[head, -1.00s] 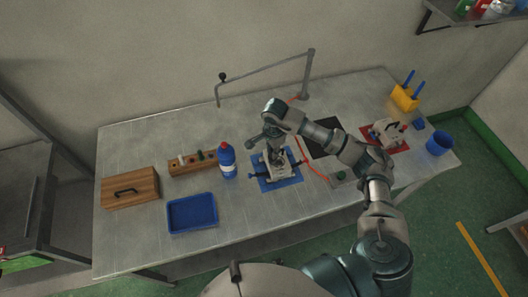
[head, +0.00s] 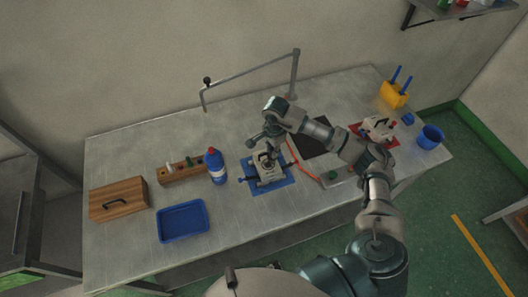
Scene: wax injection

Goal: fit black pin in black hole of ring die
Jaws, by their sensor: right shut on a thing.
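My right gripper (head: 265,149) points down over a grey metal die (head: 268,176) on a blue mat (head: 288,183). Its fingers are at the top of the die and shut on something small. I take it for the black pin, but the fingers hide it and it is too small to make out. I cannot tell whether it is in a hole or just above the die. The black hole of the die cannot be made out. My left gripper is not in view.
Left of the die stand a blue bottle (head: 217,173), a wooden block (head: 177,175) with white and green pegs, a wooden box (head: 118,203) and a blue tray (head: 183,222). Right are a black plate (head: 311,145), a die on a red mat (head: 377,128) and a blue cup (head: 430,137).

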